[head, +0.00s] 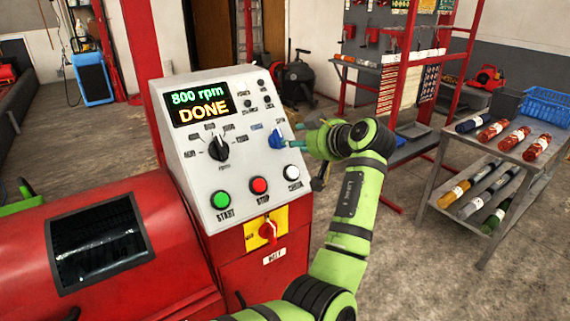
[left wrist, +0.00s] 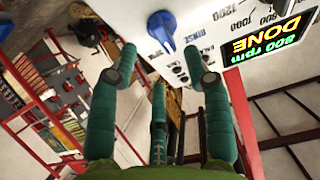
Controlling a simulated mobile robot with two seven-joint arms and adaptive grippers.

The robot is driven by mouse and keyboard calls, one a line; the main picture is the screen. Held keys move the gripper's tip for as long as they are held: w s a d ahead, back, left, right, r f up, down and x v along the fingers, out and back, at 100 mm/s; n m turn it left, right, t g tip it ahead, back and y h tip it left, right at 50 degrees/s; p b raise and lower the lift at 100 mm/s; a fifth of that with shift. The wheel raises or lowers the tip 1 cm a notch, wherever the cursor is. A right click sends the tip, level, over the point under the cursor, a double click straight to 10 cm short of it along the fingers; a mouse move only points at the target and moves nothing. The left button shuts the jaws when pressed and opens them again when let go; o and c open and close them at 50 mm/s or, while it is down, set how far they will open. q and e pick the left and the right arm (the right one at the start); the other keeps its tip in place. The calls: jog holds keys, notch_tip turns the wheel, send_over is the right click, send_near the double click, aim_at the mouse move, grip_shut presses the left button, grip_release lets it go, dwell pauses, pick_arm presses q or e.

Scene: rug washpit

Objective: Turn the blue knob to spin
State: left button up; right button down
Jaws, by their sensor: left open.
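The blue knob (head: 276,139) sits on the right side of the sloped white control panel (head: 236,174). In the left wrist view the blue knob (left wrist: 161,27) is at the top, just beyond my fingertips, with printed labels, one reading RINSE, around it. My left gripper (head: 295,139) is at the right of the knob, its teal fingers pointing at it. In the left wrist view my left gripper (left wrist: 166,72) has its fingers spread, with nothing between them. I cannot tell whether a fingertip touches the knob. My right gripper is not in view.
The display (head: 201,101) reads 800 rpm DONE. A black knob (head: 218,148), green START (head: 222,199) and red STOP (head: 259,186) buttons are on the panel. A red switch (head: 268,230) is below. A grey cart (head: 490,190) with rolled rugs stands right.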

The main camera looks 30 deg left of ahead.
aim_at(279, 139)
pick_arm(q)
jog(key=p+x, duration=0.2)
jog(key=x, duration=0.4)
jog(key=shift+w+a, duration=0.1)
jog(key=shift+a, duration=0.1)
jog(key=shift+w+a+f, duration=0.1)
jog(key=shift+a+f, duration=0.15)
